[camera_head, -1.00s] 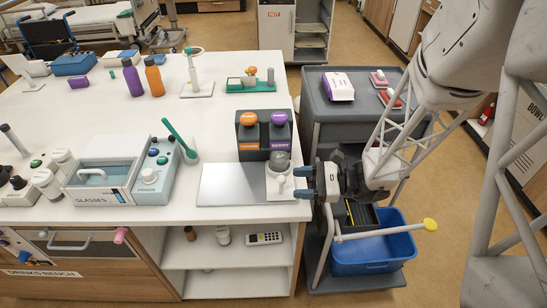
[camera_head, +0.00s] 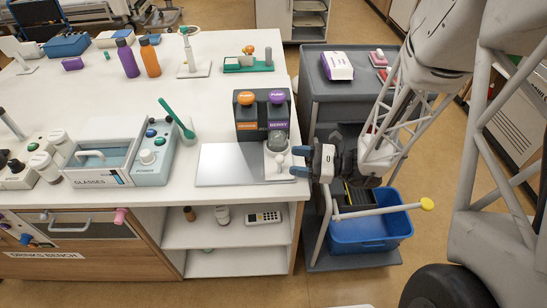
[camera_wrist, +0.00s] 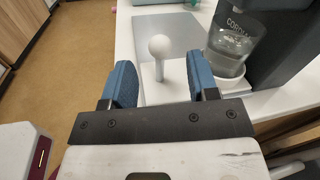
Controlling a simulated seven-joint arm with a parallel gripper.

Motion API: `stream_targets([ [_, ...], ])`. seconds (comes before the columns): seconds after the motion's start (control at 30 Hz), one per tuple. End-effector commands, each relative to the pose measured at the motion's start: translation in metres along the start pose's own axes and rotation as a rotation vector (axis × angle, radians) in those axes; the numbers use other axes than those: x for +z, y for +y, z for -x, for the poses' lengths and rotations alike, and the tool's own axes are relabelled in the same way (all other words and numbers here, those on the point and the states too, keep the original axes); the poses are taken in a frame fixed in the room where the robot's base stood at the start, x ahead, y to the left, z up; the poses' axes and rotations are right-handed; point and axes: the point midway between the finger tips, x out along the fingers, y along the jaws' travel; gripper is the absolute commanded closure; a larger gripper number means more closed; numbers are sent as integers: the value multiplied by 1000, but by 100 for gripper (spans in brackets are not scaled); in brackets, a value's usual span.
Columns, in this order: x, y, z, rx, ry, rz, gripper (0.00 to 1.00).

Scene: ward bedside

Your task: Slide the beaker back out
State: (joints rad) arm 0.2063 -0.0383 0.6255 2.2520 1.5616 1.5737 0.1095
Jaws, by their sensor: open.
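The clear beaker (camera_head: 279,141) stands upright in the right bay of the dispenser, under the purple BERRY top (camera_head: 277,97). In the wrist view the beaker (camera_wrist: 231,48) shows a clear liquid-like fill, on a white round base (camera_wrist: 228,82). The base belongs to a white slide (camera_head: 272,173) with a ball-topped post (camera_head: 280,160). My gripper (camera_head: 297,161) is open and empty at the bench's right edge, just right of the post. In the wrist view the post (camera_wrist: 160,58) shows between and beyond the blue fingers, apart from both. The gripper does not touch the beaker.
The dispenser (camera_head: 246,125) stands behind the slide, with a grey metal plate (camera_head: 230,165) to its left. A grey cart (camera_head: 325,105) with a blue bin (camera_head: 370,232) stands right of the bench.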

Motion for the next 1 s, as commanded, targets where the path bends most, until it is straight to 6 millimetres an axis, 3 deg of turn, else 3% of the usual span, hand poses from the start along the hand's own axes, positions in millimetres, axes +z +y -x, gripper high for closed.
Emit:
stream_targets([
  [0.7,0,0,-56,2,0,0,46],
  [1.0,0,0,-68,1,0,0,46],
])
